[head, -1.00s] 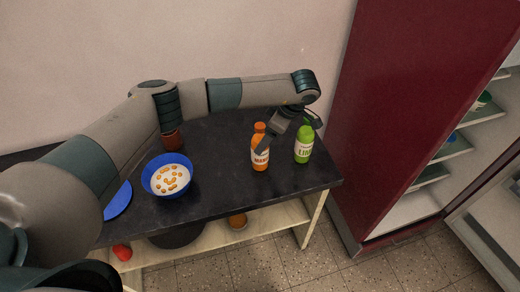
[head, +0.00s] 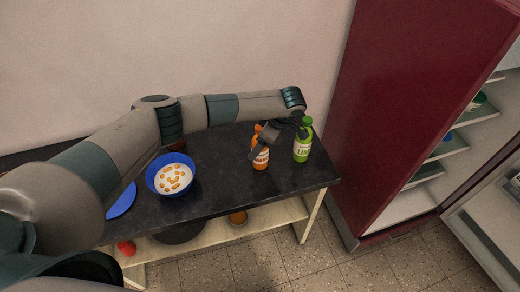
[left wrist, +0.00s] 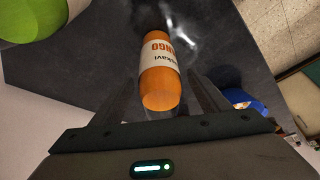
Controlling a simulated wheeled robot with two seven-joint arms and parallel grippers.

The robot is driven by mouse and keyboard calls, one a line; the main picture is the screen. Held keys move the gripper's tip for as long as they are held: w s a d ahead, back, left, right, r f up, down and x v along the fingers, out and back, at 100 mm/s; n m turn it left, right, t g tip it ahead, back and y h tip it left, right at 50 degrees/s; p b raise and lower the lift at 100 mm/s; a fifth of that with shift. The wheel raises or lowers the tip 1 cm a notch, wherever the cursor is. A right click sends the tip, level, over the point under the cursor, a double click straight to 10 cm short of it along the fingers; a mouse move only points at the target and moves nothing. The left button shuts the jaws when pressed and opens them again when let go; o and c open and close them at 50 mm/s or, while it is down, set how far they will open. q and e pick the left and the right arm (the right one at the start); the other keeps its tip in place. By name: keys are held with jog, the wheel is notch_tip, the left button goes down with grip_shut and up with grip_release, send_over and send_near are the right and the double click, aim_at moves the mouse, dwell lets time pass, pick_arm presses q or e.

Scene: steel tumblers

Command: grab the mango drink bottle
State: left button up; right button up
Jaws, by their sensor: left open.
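The mango drink bottle (head: 261,160) is orange with a white label and stands upright on the dark tabletop, left of a green lime bottle (head: 303,146). My left gripper (head: 275,143) is open at the mango bottle, and one finger crosses in front of its upper part in the head view. In the left wrist view, the mango bottle (left wrist: 161,80) shows between the two spread fingers, its label partly readable. A gap shows on its right side; contact on the left cannot be told. My right gripper is out of view.
A blue bowl (head: 157,188) with white and orange contents and a blue plate (head: 121,203) are at the table's left. A dark red fridge (head: 415,80) stands open to the right. The tabletop between bowl and bottles is clear.

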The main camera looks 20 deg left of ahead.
aim_at(258, 126)
pick_arm(q)
jog(key=shift+r, duration=0.1)
jog(key=c, duration=1.6)
jog(key=shift+o, duration=0.2)
jog(key=shift+w, duration=0.1)
notch_tip(258, 126, up, 9)
jog(key=b, duration=0.4)
jog(key=shift+b, duration=0.35)
jog(key=shift+r, duration=0.5)
